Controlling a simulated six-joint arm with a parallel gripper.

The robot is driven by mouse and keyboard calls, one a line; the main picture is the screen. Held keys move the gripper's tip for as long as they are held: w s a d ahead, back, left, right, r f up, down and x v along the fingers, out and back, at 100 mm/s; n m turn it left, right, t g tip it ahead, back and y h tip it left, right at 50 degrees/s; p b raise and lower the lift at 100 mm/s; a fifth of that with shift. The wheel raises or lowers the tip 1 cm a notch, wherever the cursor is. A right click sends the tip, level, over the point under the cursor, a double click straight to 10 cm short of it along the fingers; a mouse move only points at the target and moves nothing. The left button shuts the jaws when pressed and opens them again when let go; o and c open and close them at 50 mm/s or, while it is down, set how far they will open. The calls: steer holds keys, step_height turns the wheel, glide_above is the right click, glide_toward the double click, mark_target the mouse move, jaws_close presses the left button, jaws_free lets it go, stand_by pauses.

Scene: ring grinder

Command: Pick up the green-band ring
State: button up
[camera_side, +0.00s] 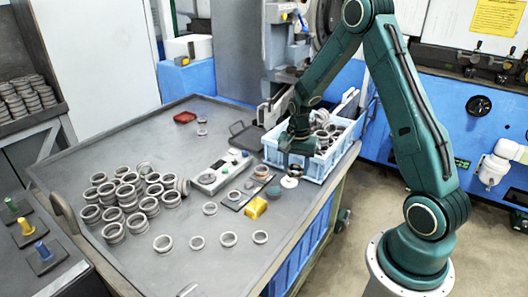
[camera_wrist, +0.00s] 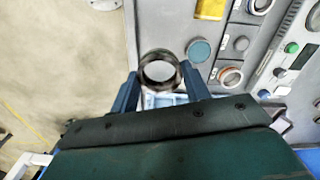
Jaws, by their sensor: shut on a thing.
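My gripper (camera_wrist: 161,76) has its two blue fingers closed on the sides of a dark metal ring (camera_wrist: 177,72) in the wrist view. The ring's open hole faces the camera. No green band can be made out on it. In the side view, my gripper (camera_side: 293,165) is over the table's right edge, near the front of the blue crate. A pale round shape (camera_side: 289,182) shows just below the jaws there; I cannot tell if it is the held ring.
The blue crate (camera_side: 327,174) with rings inside stands close to my gripper. A blue disc (camera_side: 273,191), a yellow block (camera_side: 255,207) and a grey control box (camera_side: 220,172) lie nearby. Several loose rings (camera_side: 131,188) are piled on the grey table (camera_side: 190,265).

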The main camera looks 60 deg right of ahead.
steer(key=shift+r, duration=2.35)
steer(key=shift+w, duration=0.15)
glide_above(249, 183)
steer(key=f, duration=1.2)
steer(key=shift+s+f, duration=0.3)
steer(key=shift+f, duration=0.1)
steer(key=shift+w+f, duration=0.35)
steer(key=shift+f, duration=0.1)
steer(key=shift+f, duration=0.2)
steer(key=shift+f, duration=2.2)
